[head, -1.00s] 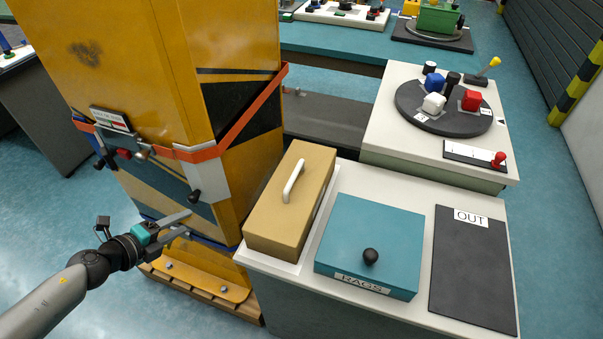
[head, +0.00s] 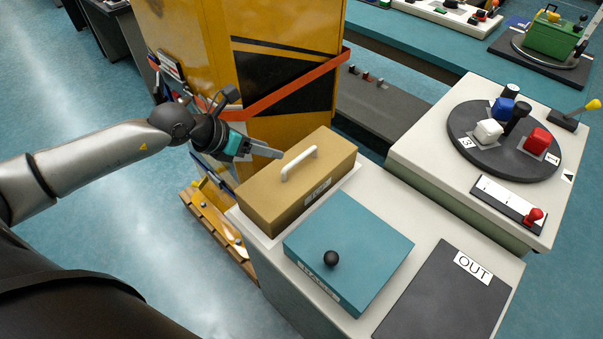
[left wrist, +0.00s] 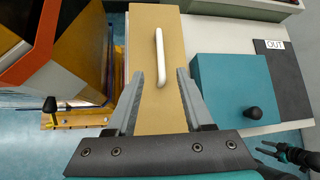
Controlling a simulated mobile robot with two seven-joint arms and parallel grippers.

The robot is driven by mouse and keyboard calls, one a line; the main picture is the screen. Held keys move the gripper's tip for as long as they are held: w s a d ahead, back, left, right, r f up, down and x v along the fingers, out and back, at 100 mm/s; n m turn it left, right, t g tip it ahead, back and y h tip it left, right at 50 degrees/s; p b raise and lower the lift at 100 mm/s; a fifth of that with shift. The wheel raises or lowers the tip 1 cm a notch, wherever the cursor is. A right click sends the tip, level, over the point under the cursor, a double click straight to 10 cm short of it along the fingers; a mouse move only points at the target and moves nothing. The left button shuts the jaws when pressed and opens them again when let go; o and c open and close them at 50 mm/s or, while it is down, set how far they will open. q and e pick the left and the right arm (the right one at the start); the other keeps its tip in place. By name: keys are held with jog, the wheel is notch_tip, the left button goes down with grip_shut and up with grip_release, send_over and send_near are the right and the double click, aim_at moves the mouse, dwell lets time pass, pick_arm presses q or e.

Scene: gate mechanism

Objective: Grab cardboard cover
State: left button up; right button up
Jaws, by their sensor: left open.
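The cardboard cover is a tan box-shaped lid (head: 290,195) with a white handle (head: 299,163) on top. It sits at the left end of the white bench and also shows in the left wrist view (left wrist: 148,110). My left gripper (head: 268,151) is at the cover's far left side, near the handle. In the left wrist view my left gripper (left wrist: 159,73) has its fingers wide apart over the cover, with the handle ahead between the tips and nothing held. My right gripper (left wrist: 268,149) shows small at the lower right of the left wrist view, its jaws unclear.
A teal RAGS lid (head: 350,245) with a black knob (head: 331,258) lies beside the cover. A dark OUT mat (head: 440,300) is bare. A yellow cabinet (head: 300,65) with an orange band stands close behind my left gripper. A dark turntable (head: 465,120) holds coloured blocks.

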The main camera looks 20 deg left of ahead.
aim_at(297, 158)
pick_arm(q)
jog(key=b+x, duration=0.1)
jog(key=x, duration=0.6)
jog(key=shift+d, duration=0.2)
jog(key=shift+b+x, duration=0.45)
jog(key=shift+x, duration=2.2)
jog(key=shift+s+a+f, duration=0.1)
jog(key=shift+f, duration=0.05)
pick_arm(e)
jog(key=shift+d+f, duration=0.3)
jog(key=shift+f, duration=0.2)
jog(key=shift+d+f, duration=0.25)
jog(key=shift+f, duration=0.25)
pick_arm(q)
grip_shut()
